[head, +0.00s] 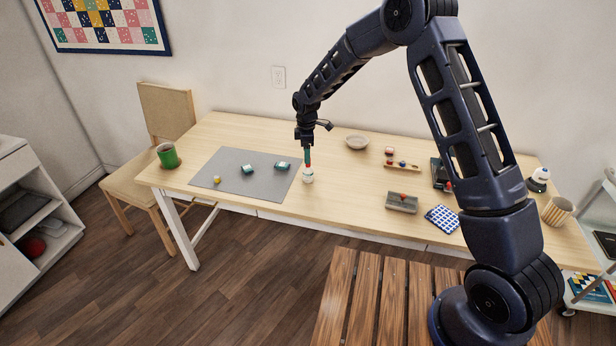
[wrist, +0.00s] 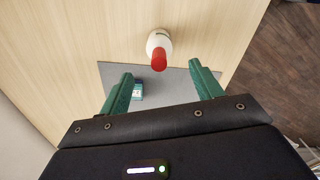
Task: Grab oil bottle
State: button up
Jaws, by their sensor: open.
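The oil bottle, small and white with a red tip, stands upright on the table (head: 400,165) just right of the grey mat (head: 235,158). In the head view the bottle (head: 308,176) is directly below my gripper (head: 307,156). In the wrist view the bottle (wrist: 158,42) is just beyond the tips of my gripper (wrist: 159,71), roughly centred between the two green fingers. The fingers are apart and nothing is held. I cannot tell the exact height gap between the fingertips and the red tip.
On the mat lie two green-and-white items (head: 248,169) (head: 283,166) and a small yellowish item (head: 217,180). The table around the bottle is clear.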

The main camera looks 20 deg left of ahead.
aim_at(308, 167)
jog(key=shift+w+d+f, duration=0.1)
jog(key=shift+d+f, duration=0.05)
jog(key=shift+f, duration=1.85)
jog(key=shift+d+f, duration=0.15)
jog(key=shift+f, duration=1.8)
jog(key=c, duration=1.1)
jog(key=shift+r, duration=0.15)
